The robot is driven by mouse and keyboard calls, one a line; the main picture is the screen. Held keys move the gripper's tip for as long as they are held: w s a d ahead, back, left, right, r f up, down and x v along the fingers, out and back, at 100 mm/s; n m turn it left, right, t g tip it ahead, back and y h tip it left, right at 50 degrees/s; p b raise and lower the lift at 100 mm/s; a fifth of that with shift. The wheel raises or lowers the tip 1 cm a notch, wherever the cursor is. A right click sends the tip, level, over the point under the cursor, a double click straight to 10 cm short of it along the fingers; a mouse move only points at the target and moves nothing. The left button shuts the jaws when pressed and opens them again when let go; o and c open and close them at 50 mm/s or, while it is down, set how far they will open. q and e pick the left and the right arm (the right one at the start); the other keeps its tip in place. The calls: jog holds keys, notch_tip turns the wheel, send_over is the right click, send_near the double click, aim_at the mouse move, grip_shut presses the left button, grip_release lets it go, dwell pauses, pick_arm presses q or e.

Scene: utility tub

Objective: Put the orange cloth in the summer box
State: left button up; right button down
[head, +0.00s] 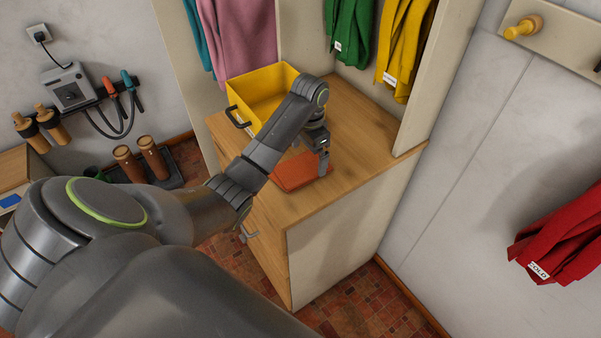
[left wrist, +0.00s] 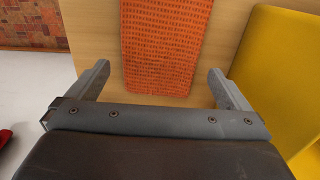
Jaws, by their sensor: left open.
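The orange cloth (head: 301,171) lies flat and folded on the wooden top of the cabinet. In the left wrist view the orange cloth (left wrist: 165,45) lies ahead, between the lines of the two fingers. My left gripper (head: 323,165) is at the cloth's right part in the head view, fingers pointing down. A yellow box (head: 250,108) with a dark handle stands behind the cloth; no label reading summer shows. The yellow box (left wrist: 284,70) is at the right in the left wrist view. My right gripper is not in view.
The wooden cabinet top (head: 365,140) has free room right of the cloth. Upright panels flank it. Green (head: 347,30), yellow (head: 405,45) and pink (head: 238,40) garments hang above. A red garment (head: 560,240) hangs at the right wall. Brown boots (head: 152,155) stand on the floor at left.

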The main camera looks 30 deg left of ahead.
pick_arm(q)
jog(key=shift+f, duration=1.4)
jog(key=shift+c, duration=0.3)
jog(key=c, duration=0.8)
